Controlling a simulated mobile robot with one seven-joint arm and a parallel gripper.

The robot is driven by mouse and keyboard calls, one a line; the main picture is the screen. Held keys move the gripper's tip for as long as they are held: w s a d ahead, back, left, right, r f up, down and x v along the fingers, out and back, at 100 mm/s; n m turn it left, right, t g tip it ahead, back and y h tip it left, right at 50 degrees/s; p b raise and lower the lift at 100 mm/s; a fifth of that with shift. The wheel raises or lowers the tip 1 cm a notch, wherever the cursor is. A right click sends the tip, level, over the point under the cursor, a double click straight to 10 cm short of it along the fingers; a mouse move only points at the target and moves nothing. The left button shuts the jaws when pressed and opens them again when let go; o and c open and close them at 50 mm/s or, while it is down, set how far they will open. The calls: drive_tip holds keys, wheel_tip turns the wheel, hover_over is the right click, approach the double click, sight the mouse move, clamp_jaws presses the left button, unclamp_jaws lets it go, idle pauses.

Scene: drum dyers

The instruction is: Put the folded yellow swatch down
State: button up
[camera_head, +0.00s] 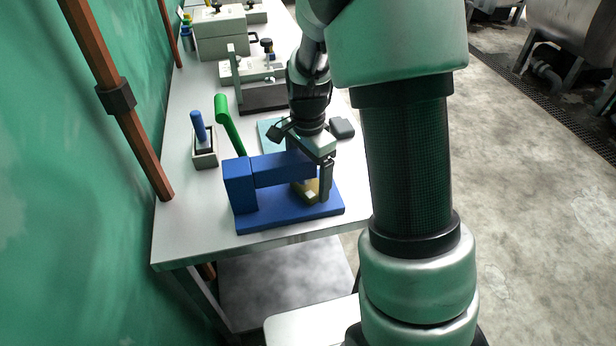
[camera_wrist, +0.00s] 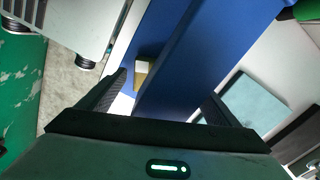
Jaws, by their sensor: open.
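The folded yellow swatch (camera_head: 310,190) lies on the base plate of a blue hand press (camera_head: 290,215), under the end of its arm. It has a pale patch on it. In the wrist view the swatch (camera_wrist: 144,73) shows tan and white beside the blue press arm, close to the left fingertip. My gripper (camera_head: 316,175) is open, pointing down at the press head. One finger stands at the right of the swatch; the other is mostly hidden behind the press. In the wrist view my gripper (camera_wrist: 165,88) has its fingers apart, with the blue press arm between them.
A green lever (camera_head: 229,124) rises from the press. A small holder (camera_head: 205,158) with a blue-handled tool stands left. A teal pad (camera_head: 268,134) and a dark grey block (camera_head: 342,128) lie behind. The table's front left (camera_head: 190,225) is clear.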

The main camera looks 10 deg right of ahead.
wheel_tip(320, 180, up, 11)
drive_tip(key=shift+s+r+p, duration=0.1)
drive_tip(key=shift+r+p, duration=0.1)
drive_tip(key=shift+p, duration=0.35)
drive_tip(key=s+r+n+t, duration=0.2)
drive_tip(key=s+r+n, duration=0.3)
drive_tip(key=s, duration=0.4)
drive_tip(key=s+r+n+t, duration=0.3)
drive_tip(key=s+r+n, duration=0.3)
drive_tip(key=s+n, duration=0.2)
drive_tip(key=shift+s+r+t, duration=0.25)
drive_tip(key=shift+s+t, duration=0.05)
drive_tip(key=shift+s, duration=0.3)
